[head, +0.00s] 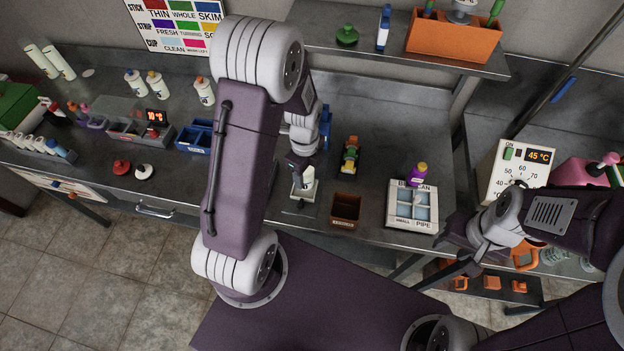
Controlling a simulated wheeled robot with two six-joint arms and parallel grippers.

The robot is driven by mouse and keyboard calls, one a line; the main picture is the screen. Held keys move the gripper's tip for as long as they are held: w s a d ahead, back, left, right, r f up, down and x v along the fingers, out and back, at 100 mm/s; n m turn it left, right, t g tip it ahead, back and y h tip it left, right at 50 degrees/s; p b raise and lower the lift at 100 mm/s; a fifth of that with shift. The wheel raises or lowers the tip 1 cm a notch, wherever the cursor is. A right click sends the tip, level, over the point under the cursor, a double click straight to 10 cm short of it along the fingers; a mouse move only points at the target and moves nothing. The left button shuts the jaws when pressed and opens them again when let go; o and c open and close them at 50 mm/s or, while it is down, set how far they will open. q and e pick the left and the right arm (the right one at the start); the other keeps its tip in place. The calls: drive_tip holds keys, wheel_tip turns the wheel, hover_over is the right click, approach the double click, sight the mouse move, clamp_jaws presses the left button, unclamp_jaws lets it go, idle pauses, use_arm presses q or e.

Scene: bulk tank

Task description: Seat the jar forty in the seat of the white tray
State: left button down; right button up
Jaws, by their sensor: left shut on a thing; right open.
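The white tray (392,213) sits on the steel bench right of centre. It has several pale blue seats and lettering along its edges. My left gripper (303,187) is left of the tray, shut on a small pale thing (308,175). I cannot read a number on it, so I cannot tell whether it is jar forty. A purple jar with a yellow cap (417,174) stands at the tray's back edge; its base and label are unclear. My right gripper (458,258) is open and empty, low and right of the tray, near the bench's front edge.
A brown box (346,208) stands between my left gripper and the tray. A white heater unit (516,172) reading 45 °C stands right. A shelf (385,45) overhangs the back.

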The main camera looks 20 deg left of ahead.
sight(305, 180)
use_arm(q)
drive_tip(key=shift+w+a+f, duration=0.25)
drive_tip(key=shift+a, duration=0.05)
wheel_tip(305, 180, down, 4)
drive_tip(key=shift+s+r, duration=0.1)
drive_tip(key=shift+r, duration=0.15)
drive_tip(key=shift+f, duration=0.3)
drive_tip(key=c, duration=0.6)
unclamp_jaws()
drive_tip(key=shift+f, duration=0.1)
